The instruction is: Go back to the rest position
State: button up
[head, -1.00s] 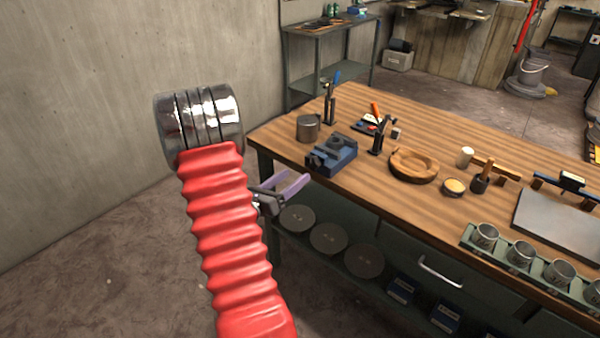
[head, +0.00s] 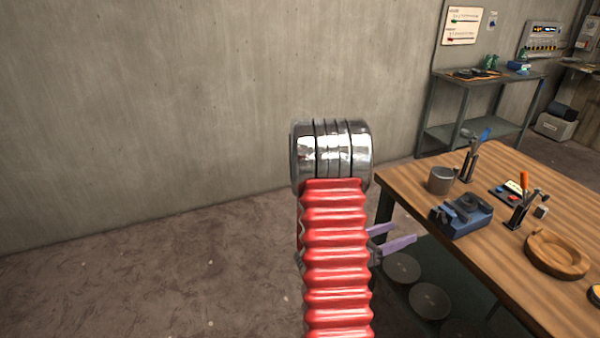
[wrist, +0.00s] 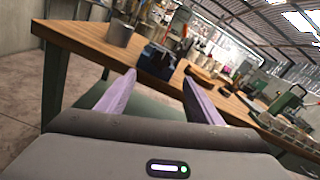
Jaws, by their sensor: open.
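My gripper (wrist: 158,92) is open and empty in the wrist view, its two purple fingers spread apart. It faces the near edge of the wooden workbench (wrist: 75,36). In the head view, the gripper (head: 392,238) shows only in part behind my red ribbed arm, beside the left end of the bench. The fingers appear apart from everything on the bench.
The bench (head: 415,185) holds a metal cup (head: 441,180), a blue vise (head: 461,215) and a wooden bowl (head: 557,254). Round discs (head: 430,300) lie on its lower shelf. A metal side table (head: 480,85) stands behind. The floor at left (head: 150,270) is clear.

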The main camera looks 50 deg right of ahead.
dwell(0.3)
jog(key=s+a+f+m+g+y, duration=0.35)
jog(key=s+a+m+y, duration=0.4)
jog(key=a+m, duration=0.25)
jog(key=w+a+r+m+t+y, duration=0.25)
jog(key=w+a+t, duration=0.2)
jog(key=a, duration=0.45)
jog(key=w+a+r+m+t+y, duration=0.25)
jog(key=w+a+m, duration=0.2)
jog(key=a, duration=0.45)
jog(key=w+a+r+m+t+y, duration=0.2)
jog(key=w+a+t, duration=0.3)
jog(key=a, duration=0.4)
jog(key=w+a+r+n+t+y, duration=0.1)
jog(key=a+r+t, duration=0.3)
jog(key=a+r, duration=0.7)
jog(key=shift+w+a+r+n+y, duration=0.2)
jog(key=shift+w+a+n+y, duration=0.3)
jog(key=shift+w+a, duration=0.45)
jog(key=shift+s+a, duration=0.1)
jog(key=shift+s, duration=0.1)
jog(key=shift+c, duration=0.3)
